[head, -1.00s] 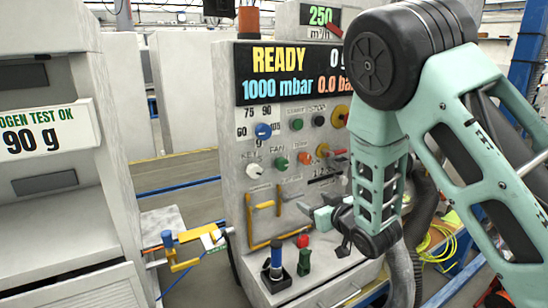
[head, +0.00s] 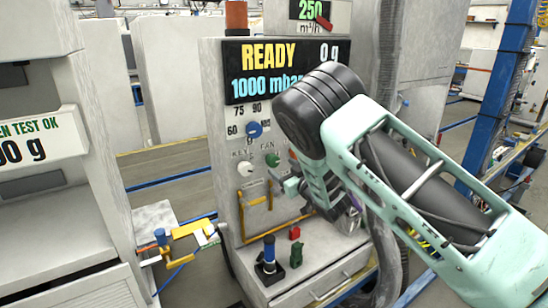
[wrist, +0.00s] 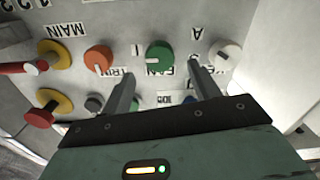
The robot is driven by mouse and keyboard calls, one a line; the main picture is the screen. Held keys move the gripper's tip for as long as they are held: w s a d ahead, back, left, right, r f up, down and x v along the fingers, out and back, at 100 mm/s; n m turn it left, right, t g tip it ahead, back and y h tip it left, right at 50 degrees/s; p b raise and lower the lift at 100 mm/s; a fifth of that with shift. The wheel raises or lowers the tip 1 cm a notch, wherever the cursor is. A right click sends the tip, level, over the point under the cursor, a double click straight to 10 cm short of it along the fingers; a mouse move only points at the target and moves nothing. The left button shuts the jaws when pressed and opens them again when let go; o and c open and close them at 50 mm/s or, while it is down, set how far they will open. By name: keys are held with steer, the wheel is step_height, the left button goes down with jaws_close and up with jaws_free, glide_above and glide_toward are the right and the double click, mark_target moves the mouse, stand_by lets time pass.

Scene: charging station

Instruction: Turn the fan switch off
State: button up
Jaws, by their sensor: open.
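The fan switch (head: 272,160) is a green round knob under the FAN label on the grey panel. In the wrist view the fan switch (wrist: 159,56) appears upside down, with a pale mark on its left half pointing toward a small "I" label. My gripper (wrist: 162,76) is open and empty, its two fingers apart on either side of the knob in that picture, with the knob beyond the tips. Contact is not visible. In the head view my gripper (head: 288,186) is just below and right of the knob, partly hidden by my arm.
A white KEY knob (wrist: 223,55) and an orange knob (wrist: 99,59) flank the fan switch closely. Yellow-based knobs (wrist: 53,54) are farther left in the wrist view. Yellow handles (head: 257,205) and a blue lever (head: 269,252) are lower on the station.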

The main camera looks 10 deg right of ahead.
mark_target(275, 162)
steer(key=shift+p+x, duration=0.7)
steer(key=shift+x, duration=2.4)
steer(key=c, duration=1)
